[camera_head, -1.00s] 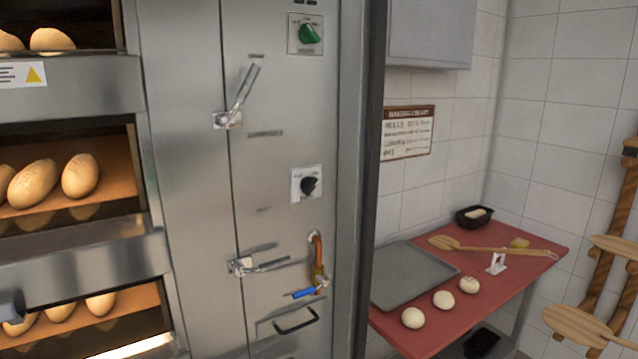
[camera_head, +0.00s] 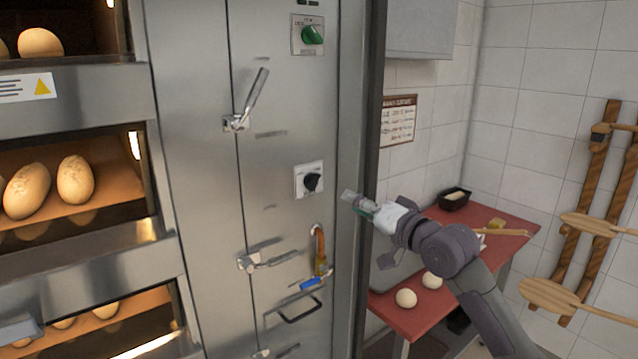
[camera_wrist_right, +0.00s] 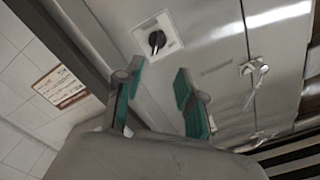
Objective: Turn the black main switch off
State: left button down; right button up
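The black main switch (camera_head: 312,182) is a round knob on a white plate on the steel oven panel, below a green knob. It also shows in the right wrist view (camera_wrist_right: 157,40), beyond the fingertips. My right gripper (camera_head: 352,200) is to the right of the switch and a little lower, apart from it. In the wrist view its two teal-padded fingers (camera_wrist_right: 155,85) are spread with nothing between them. My left gripper is not in view.
A green knob (camera_head: 312,35) sits above. Lever latches (camera_head: 254,100) and (camera_head: 262,261) stick out from the panel. A copper pipe with a blue-handled valve (camera_head: 318,268) is below. A red table (camera_head: 405,322) with dough balls stands at right.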

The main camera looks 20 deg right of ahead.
aim_at(317, 184)
jog(key=p+x, duration=0.4)
jog(key=x, duration=0.8)
jog(key=shift+w+f, duration=0.1)
jog(key=shift+w, duration=0.05)
jog(key=shift+w+f+p, duration=0.1)
jog(key=shift+w+p, duration=0.2)
jog(key=shift+w, duration=0.15)
grip_shut()
